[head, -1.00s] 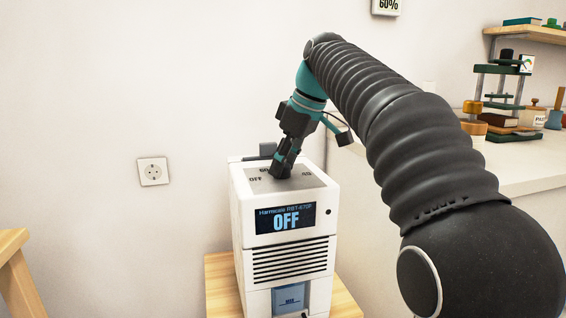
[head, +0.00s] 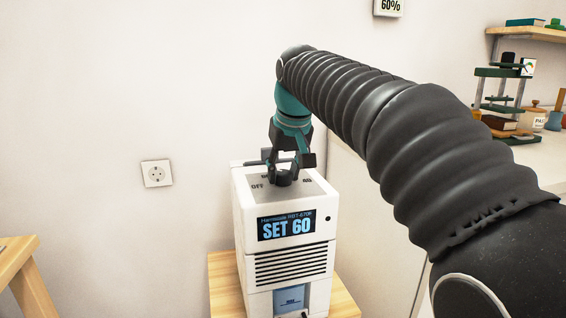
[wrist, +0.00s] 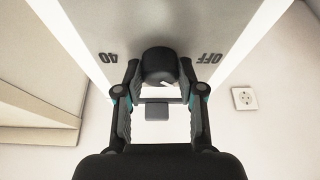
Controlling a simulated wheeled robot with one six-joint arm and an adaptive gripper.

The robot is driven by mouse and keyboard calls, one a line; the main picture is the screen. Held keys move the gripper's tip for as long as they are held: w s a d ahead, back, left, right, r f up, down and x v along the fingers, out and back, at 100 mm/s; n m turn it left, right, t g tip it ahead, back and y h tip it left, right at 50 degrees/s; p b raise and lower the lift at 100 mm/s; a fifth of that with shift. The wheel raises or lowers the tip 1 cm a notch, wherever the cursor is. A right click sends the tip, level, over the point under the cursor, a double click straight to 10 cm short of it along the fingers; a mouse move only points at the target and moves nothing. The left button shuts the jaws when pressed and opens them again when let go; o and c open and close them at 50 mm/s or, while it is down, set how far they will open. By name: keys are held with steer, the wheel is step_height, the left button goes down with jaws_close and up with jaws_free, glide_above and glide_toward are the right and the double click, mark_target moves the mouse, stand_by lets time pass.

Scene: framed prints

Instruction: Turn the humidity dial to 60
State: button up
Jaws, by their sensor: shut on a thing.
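The white dehumidifier (head: 287,265) stands upright, and its front display (head: 286,226) reads "SET 60". Its grey top plate also shows in the wrist view (wrist: 205,25), with the marks "40" and "OFF" upside down. The dark round humidity dial (wrist: 158,66) sits on this plate, with a light pointer line on it. My gripper (head: 284,176) points down from above, its fingers (wrist: 158,85) on either side of the dial and shut on it. In the head view the fingers hide much of the dial and part of the markings.
A wooden stand (head: 228,283) bears the machine. A wall socket (head: 157,173) is at the left. A counter with a press and jars (head: 505,100) is at the right, behind my arm. A wooden table edge (head: 22,270) is at lower left.

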steer(key=shift+s+a+m+h+p, duration=0.1)
steer(key=shift+m+h+p, duration=0.7)
steer(key=shift+m, duration=0.9)
steer(key=shift+f, duration=0.1)
steer(key=o, duration=1.1)
steer(key=v, duration=1.2)
